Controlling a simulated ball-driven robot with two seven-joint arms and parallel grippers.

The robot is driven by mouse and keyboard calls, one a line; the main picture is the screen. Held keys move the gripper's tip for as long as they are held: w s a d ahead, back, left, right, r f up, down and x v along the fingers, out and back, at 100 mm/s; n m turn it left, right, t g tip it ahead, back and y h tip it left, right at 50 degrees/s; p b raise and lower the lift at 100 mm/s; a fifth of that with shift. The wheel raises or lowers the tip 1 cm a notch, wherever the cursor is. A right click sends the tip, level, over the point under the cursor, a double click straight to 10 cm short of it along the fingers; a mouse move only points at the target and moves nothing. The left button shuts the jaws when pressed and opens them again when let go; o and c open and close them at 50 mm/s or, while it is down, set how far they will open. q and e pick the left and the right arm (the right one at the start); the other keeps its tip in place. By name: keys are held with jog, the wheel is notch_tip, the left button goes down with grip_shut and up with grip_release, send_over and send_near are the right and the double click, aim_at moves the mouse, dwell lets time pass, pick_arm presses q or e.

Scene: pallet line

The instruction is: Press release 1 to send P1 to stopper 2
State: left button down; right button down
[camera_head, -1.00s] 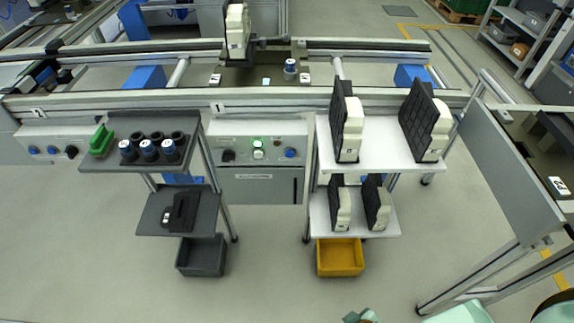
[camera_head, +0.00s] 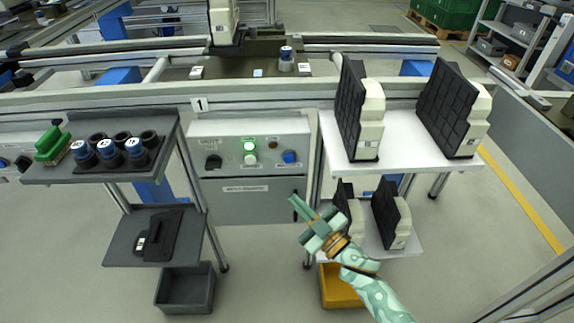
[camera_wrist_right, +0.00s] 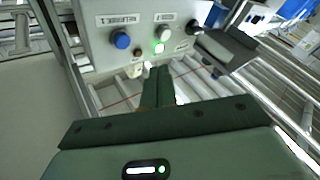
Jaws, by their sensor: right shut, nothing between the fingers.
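The grey control box (camera_head: 251,162) hangs below the line under a plate marked 1. On its face are a lit green lamp (camera_head: 249,146), a white button (camera_head: 250,158), a blue button (camera_head: 289,157) and a black knob (camera_head: 213,162). A dark pallet (camera_head: 262,66) sits on the line above; its name is not readable. My right gripper (camera_head: 297,206) is shut and empty, below and slightly right of the blue button, apart from the box. In the wrist view, the blue button (camera_wrist_right: 121,40) lies up-left of the shut fingertips (camera_wrist_right: 157,72). My left gripper is out of view.
A white shelf (camera_head: 398,135) with black-and-cream parts stands close right of the box and my right arm. A yellow bin (camera_head: 338,288) is below. A grey shelf (camera_head: 100,165) with cups and a green brush-like block (camera_head: 52,146) stands left.

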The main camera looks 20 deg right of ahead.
aim_at(289, 158)
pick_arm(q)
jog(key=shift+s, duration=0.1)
pick_arm(e)
jog(key=shift+s+a+r+n+y, duration=0.1)
jog(key=shift+a+r+n+y, duration=0.2)
jog(key=shift+r+y, duration=0.25)
jog(key=shift+s+a+r+n+y, duration=0.15)
jog(key=shift+r+n+y, duration=0.2)
jog(key=shift+r, duration=0.3)
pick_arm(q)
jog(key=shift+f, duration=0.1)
pick_arm(e)
jog(key=shift+w, duration=0.15)
